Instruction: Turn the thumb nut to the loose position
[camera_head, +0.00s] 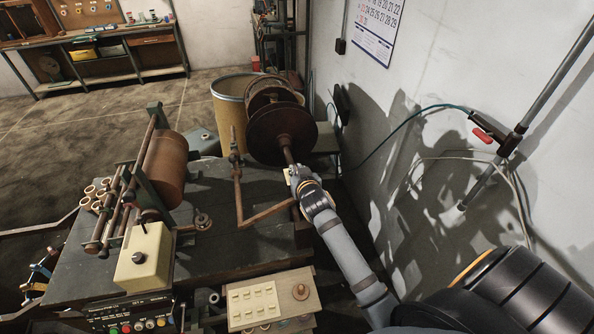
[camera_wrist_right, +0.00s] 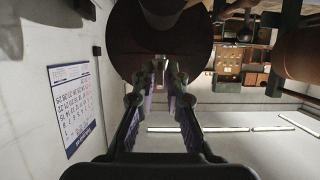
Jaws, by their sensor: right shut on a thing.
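A dark red-brown disc (camera_head: 281,128) faces me on a spindle (camera_head: 289,156) at the back right of the machine. My right gripper (camera_head: 293,174) is at the near end of this spindle. In the right wrist view the fingers (camera_wrist_right: 163,80) are closed in around a small thing at the spindle's end, in front of the disc (camera_wrist_right: 160,35). This is where the thumb nut sits, but the fingers mostly hide it, so its turn position cannot be told. My left gripper is not in view.
A brown guide arm (camera_head: 240,200) and a brown roller (camera_head: 165,168) stand to the left on the dark machine top (camera_head: 205,250). A tan drum (camera_head: 228,112) is behind. The wall with a calendar (camera_head: 379,25) is close on the right.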

